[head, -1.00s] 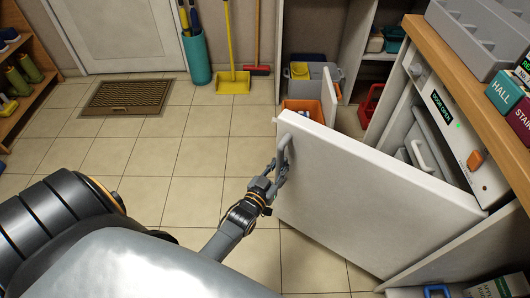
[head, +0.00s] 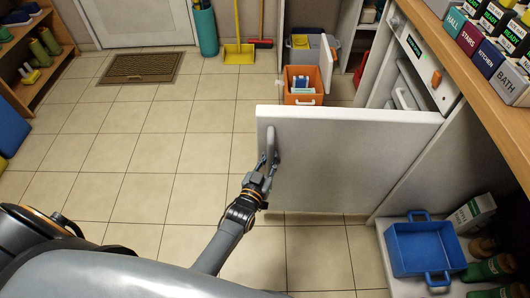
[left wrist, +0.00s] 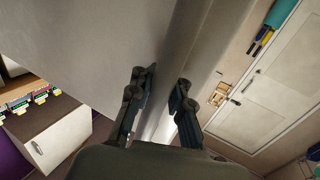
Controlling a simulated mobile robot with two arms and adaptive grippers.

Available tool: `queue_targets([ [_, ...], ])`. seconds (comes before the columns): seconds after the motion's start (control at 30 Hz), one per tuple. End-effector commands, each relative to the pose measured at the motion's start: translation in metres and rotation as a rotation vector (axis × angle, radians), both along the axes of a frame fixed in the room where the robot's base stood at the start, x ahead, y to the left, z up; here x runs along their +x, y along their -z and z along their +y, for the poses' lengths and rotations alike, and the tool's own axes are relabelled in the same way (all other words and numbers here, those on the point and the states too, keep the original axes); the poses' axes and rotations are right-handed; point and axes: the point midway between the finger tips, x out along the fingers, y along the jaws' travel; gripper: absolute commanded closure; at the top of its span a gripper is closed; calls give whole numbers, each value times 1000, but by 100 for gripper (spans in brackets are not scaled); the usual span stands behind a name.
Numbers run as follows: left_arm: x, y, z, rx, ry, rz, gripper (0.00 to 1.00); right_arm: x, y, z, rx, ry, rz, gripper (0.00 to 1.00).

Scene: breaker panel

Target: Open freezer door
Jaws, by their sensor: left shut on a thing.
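The white freezer door (head: 345,165) stands swung out from its cabinet in the head view, well open. Its grey handle (head: 271,145) is near the door's left edge. My left gripper (head: 268,168) is shut on the handle, from the near side. In the left wrist view my left gripper (left wrist: 161,98) has its two fingers on either side of the pale handle (left wrist: 163,110), beside the grey door face (left wrist: 95,45). The freezer opening (head: 412,88) shows partly behind the door, with an orange switch on its panel. My right gripper is not in view.
A wooden counter (head: 465,75) with labelled boxes runs along the right. A blue bin (head: 425,248) sits on a low shelf right of the door. An orange crate (head: 303,86) stands on the floor behind the door.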

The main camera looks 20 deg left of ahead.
Motion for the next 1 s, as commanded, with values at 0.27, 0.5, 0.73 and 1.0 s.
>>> queue_targets([
  [0.27, -2, -1, 1, 7, -3, -5, 100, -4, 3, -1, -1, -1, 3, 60],
  [0.5, -2, -1, 1, 7, -3, -5, 100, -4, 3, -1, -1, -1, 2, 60],
  [0.73, -2, 0, 1, 6, -3, -3, 72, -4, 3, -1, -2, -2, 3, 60],
  [1.0, -2, 0, -1, 4, -1, -1, 72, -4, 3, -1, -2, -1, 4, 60],
])
